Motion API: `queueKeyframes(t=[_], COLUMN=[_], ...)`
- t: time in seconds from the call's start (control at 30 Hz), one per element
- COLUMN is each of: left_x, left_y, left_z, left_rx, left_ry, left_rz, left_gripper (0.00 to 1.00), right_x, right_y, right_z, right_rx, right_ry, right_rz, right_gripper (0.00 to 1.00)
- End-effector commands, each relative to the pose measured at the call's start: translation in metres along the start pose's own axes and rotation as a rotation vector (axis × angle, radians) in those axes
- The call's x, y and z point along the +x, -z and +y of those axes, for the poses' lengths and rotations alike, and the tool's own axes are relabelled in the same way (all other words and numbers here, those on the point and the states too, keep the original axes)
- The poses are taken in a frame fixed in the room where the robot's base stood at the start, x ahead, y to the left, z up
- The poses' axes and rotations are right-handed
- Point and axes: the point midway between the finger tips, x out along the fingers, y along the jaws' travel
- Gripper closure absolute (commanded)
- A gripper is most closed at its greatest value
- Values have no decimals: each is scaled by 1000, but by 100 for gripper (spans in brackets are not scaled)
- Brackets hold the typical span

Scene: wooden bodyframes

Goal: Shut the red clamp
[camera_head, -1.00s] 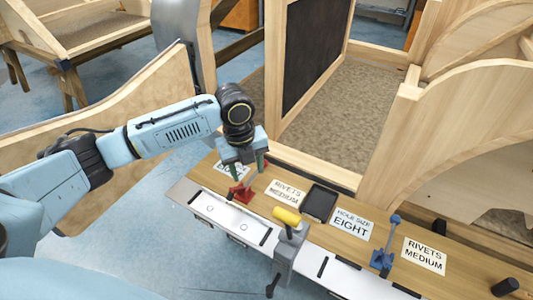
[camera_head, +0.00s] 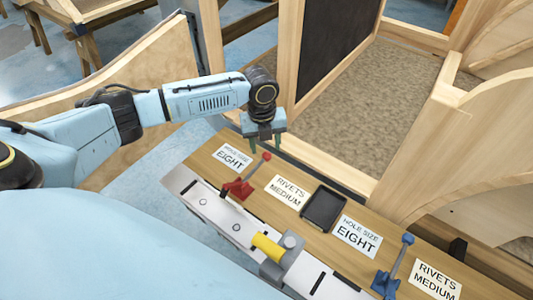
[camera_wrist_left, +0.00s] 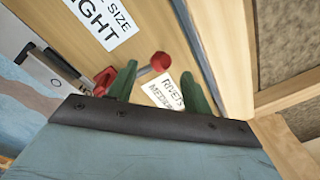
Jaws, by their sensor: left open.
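The red clamp (camera_head: 238,189) stands on the wooden bench top near its metal front edge. Its lever leans up and to the right, away from the base, and ends in a red ball (camera_head: 267,156). My left gripper (camera_head: 266,147) is open, with its fingers pointing down at the lever's ball end, up and right of the base. In the left wrist view, the red ball (camera_wrist_left: 161,61) shows between the green fingers of the left gripper (camera_wrist_left: 160,82), and part of the red base shows behind the left finger. I cannot tell whether the fingers touch the ball. My right gripper is not in view.
A yellow-handled tool (camera_head: 267,246) stands at the bench front. A black tray (camera_head: 323,208) lies right of the red clamp. A blue clamp (camera_head: 392,270) with an upright lever is farther right. Printed labels lie between them. A wooden frame (camera_head: 350,170) borders the bench's back.

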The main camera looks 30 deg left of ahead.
Motion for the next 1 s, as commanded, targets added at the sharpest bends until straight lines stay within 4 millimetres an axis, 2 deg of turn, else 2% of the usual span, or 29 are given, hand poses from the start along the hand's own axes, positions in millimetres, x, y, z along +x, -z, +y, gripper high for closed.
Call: queueKeyframes(t=[0.03, 0.2, 0.6, 1.0], left_x=[11, 31, 38, 37], left_y=[1, 1, 0, 1], left_z=[0, 0, 0, 0], left_rx=[1, 0, 1, 0], left_ry=[-1, -1, 0, 1], left_rz=[2, 1, 0, 0], left_gripper=[50, 50, 50, 100], right_x=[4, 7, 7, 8], right_y=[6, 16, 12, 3], right_z=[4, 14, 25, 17], right_rx=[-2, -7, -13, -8], right_ry=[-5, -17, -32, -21], right_rz=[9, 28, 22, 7], right_gripper=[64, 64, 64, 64])
